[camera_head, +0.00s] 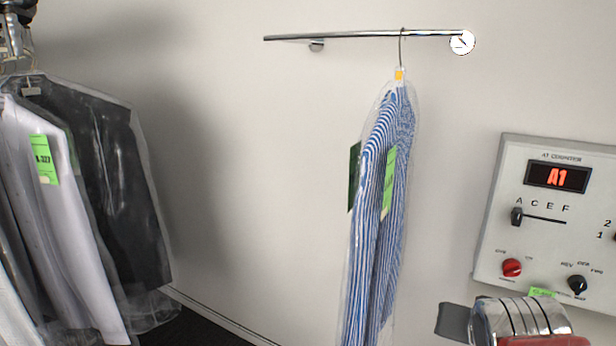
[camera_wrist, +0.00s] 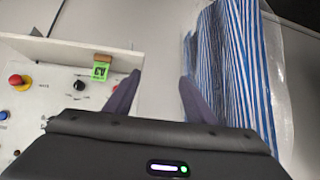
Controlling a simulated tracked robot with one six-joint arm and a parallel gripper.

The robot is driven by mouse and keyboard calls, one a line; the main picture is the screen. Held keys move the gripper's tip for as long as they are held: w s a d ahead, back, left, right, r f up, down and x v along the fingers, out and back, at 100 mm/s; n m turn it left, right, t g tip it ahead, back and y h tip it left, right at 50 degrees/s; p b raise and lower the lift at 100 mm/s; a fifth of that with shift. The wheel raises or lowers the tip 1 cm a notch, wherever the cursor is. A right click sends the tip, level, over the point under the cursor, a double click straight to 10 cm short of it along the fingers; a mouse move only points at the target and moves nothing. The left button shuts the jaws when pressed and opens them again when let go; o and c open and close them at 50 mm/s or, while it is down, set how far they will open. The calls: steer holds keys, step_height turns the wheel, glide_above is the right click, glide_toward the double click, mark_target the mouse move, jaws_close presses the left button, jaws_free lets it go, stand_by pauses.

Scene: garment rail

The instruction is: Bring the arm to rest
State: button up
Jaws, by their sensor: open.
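My gripper shows in the wrist view (camera_wrist: 155,90), its two dark fingers apart with nothing between them. In the head view, part of my arm shows at the lower right, below the control panel; the fingertips are not clear there. A blue-and-white striped garment (camera_head: 378,210) in a clear bag hangs by its hook from the wall rail (camera_head: 360,35). It also shows in the wrist view (camera_wrist: 232,70), to the right of my fingers and apart from them.
A control panel (camera_head: 560,210) reading "A1" is on the wall at the right; its knobs also show at the left in the wrist view (camera_wrist: 50,100). Bagged garments (camera_head: 100,180) hang at the far left. The wall between them and the striped garment is clear.

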steer(key=s+a+f+n+g+y, duration=0.1)
steer(key=s+a+f+n, duration=0.1)
steer(key=s+a, duration=0.3)
steer(key=s+a+f+n+g+y, duration=0.1)
steer(key=s+a+f+n+y, duration=0.1)
steer(key=s+a, duration=0.3)
steer(key=a+n, duration=0.1)
steer(key=a, duration=0.2)
steer(key=shift+g+y, duration=0.3)
steer(key=shift+g, duration=0.1)
